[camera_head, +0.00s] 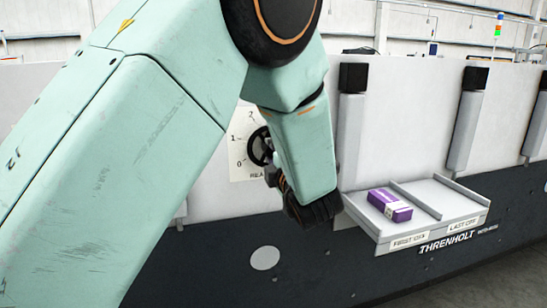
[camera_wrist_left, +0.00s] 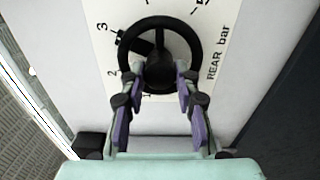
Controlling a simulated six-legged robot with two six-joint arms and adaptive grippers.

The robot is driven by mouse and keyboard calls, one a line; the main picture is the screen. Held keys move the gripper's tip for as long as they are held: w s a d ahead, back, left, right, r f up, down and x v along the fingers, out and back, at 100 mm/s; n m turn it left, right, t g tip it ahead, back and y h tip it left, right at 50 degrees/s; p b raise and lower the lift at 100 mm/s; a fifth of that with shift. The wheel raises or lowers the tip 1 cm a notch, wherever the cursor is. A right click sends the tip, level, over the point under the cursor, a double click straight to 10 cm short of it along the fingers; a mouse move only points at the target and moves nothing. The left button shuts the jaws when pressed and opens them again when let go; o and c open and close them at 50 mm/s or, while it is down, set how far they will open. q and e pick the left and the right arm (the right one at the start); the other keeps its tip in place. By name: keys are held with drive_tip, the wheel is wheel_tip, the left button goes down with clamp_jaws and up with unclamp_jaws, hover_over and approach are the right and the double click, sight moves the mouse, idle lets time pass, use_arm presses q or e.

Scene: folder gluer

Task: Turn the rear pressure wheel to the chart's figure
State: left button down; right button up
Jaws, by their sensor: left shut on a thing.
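The rear pressure wheel (camera_wrist_left: 160,40) is a black handwheel on a white dial plate (camera_wrist_left: 101,40) marked "REAR bar". In the left wrist view the figures 2 and 3 show at its left. A small dark mark sits at the rim near the 3; I cannot tell the exact reading. My left gripper (camera_wrist_left: 160,76) is shut on the wheel, its purple-padded fingers at the lower, near part. In the head view the wheel (camera_head: 258,148) is partly hidden behind my left arm, with 0, 1 and 2 showing. My right gripper is out of view.
Grey posts with black tops (camera_head: 353,77) stand along the machine face.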

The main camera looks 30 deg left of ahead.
use_arm(q)
drive_tip(key=shift+w+r, duration=0.1)
drive_tip(key=shift+r, duration=0.1)
drive_tip(key=c, duration=1.3)
unclamp_jaws()
drive_tip(key=shift+c, duration=0.2)
drive_tip(key=o, duration=0.4)
drive_tip(key=shift+w+f, duration=0.1)
drive_tip(key=shift+f, duration=0.1)
drive_tip(key=shift+c, duration=0.2)
drive_tip(key=shift+r, duration=0.1)
